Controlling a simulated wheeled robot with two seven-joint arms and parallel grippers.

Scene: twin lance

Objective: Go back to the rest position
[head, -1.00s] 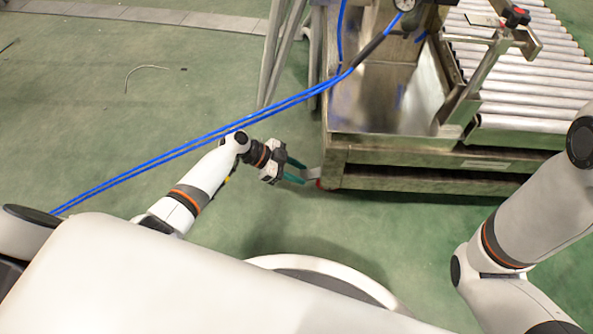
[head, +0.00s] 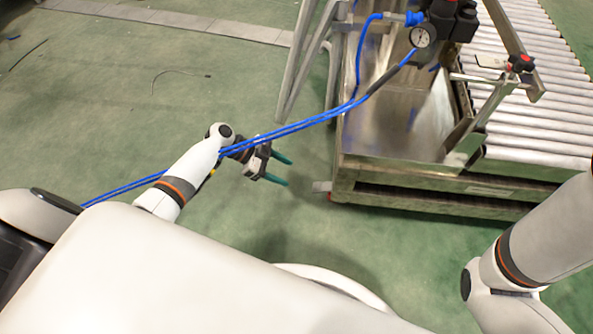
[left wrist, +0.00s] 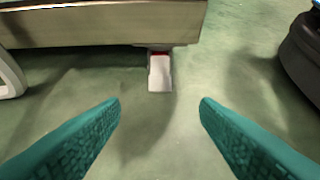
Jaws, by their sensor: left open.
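My left gripper (head: 284,171) has two green fingers and is open and empty. In the head view it is left of the metal workbench's near corner, apart from it. In the left wrist view its fingers (left wrist: 160,130) are spread wide with only green floor between them. A small light grey tab with a red part (left wrist: 160,72) sticks out below the bench edge ahead of the fingers. The same tab shows in the head view (head: 322,187). My right arm comes in at the right edge of the head view; its gripper is out of the picture.
The metal workbench (head: 440,184) stands at the right, with a roller conveyor (head: 530,110) behind it. Blue hoses (head: 290,129) cross the head view near my left arm; I cannot tell whether they touch. A pressure gauge (head: 422,37) is above the bench. Green floor at the left is mostly clear.

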